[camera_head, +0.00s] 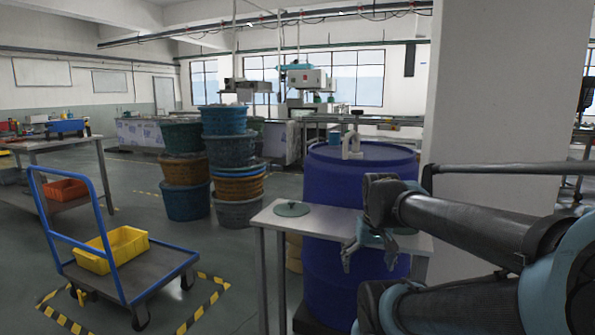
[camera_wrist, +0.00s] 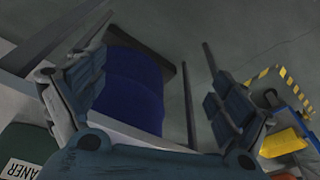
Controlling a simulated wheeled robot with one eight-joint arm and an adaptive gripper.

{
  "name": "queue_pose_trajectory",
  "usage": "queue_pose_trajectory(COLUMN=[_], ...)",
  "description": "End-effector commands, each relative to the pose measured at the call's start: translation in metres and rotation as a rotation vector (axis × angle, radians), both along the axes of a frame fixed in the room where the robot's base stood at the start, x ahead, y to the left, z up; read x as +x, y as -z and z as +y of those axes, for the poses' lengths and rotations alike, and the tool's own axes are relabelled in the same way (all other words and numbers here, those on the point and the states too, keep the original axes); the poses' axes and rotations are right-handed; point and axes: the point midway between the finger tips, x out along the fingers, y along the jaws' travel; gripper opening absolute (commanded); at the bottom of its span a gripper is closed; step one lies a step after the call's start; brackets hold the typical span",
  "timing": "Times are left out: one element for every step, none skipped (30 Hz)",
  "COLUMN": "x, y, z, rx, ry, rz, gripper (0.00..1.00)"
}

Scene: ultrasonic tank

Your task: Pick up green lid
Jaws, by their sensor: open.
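The green lid (camera_head: 292,209) is a flat, round, dull green disc with a small knob. It lies on the left part of a small light-topped table (camera_head: 325,222) in the head view.
A large blue barrel (camera_head: 335,180) stands just behind the table. A white pillar (camera_head: 490,100) rises at the right. Stacked baskets (camera_head: 225,150) and a blue-handled cart (camera_head: 140,275) with a yellow bin (camera_head: 110,249) stand left.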

Motion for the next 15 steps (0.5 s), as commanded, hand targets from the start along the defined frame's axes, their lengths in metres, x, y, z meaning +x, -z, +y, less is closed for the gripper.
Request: queue_pose_trajectory(x=[0.016,0.024,0.037,0.047,0.056,0.069,0.079,0.088,0.102,0.112,0.121,0.135,0.145,0.155,0.168], y=[-0.016,-0.025,-0.036,-0.044,-0.052,-0.063,-0.07,-0.078,-0.088,-0.095,-0.101,-0.11,-0.116,-0.123,-0.13], z=[0.005,0.008,0.013,0.017,0.021,0.026,0.03,0.035,0.041,0.047,0.052,0.059,0.065,0.071,0.08], rx=[0.001,0.002,0.003,0.004,0.005,0.006,0.008,0.009,0.01,0.012,0.013,0.015,0.016,0.018,0.021], ry=[-0.021,-0.032,-0.048,-0.058,-0.07,-0.085,-0.097,-0.108,-0.124,-0.135,-0.147,-0.162,-0.174,-0.185,-0.2], rz=[-0.008,-0.013,-0.021,-0.027,-0.031,-0.038,-0.043,-0.049,-0.056,-0.062,-0.067,-0.073,-0.078,-0.084,-0.091], gripper=[1.0,1.0,1.0,1.0,1.0,1.0,1.0,1.0,1.0,1.0,1.0,1.0,1.0,1.0,1.0])
